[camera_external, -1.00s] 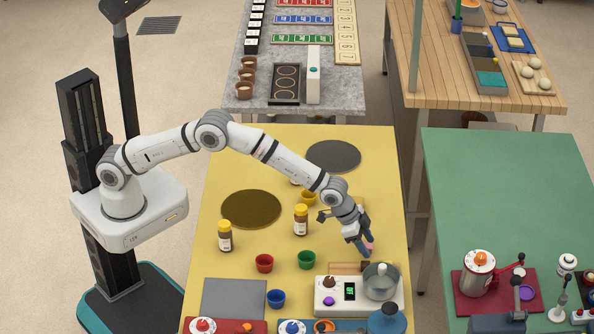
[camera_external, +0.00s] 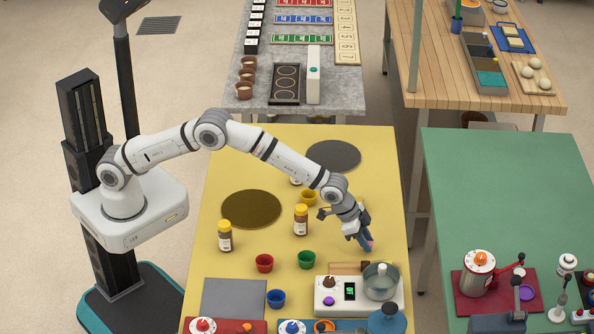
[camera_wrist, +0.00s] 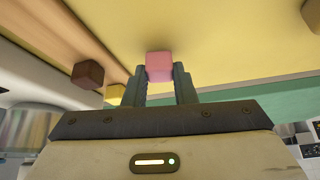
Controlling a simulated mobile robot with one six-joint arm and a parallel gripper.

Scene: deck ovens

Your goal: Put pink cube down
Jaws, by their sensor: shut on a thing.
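The pink cube (camera_wrist: 159,66) is between the two fingers of my gripper (camera_wrist: 160,86) in the wrist view. The fingers are shut on its sides. In the external view, my gripper (camera_external: 367,246) points down over the right part of the yellow table, behind the wooden board. Only a little of the pink cube (camera_external: 372,245) shows there beside the fingertips. It is low over the tabletop; I cannot tell whether it touches it.
A wooden board (camera_external: 346,267) lies in front of my gripper, behind a white scale (camera_external: 328,296) with a glass-like pot (camera_external: 380,284). In the wrist view, a brown cube (camera_wrist: 88,74) and a yellow cube (camera_wrist: 115,94) are to the left. Jars (camera_external: 301,222) stand left of my gripper.

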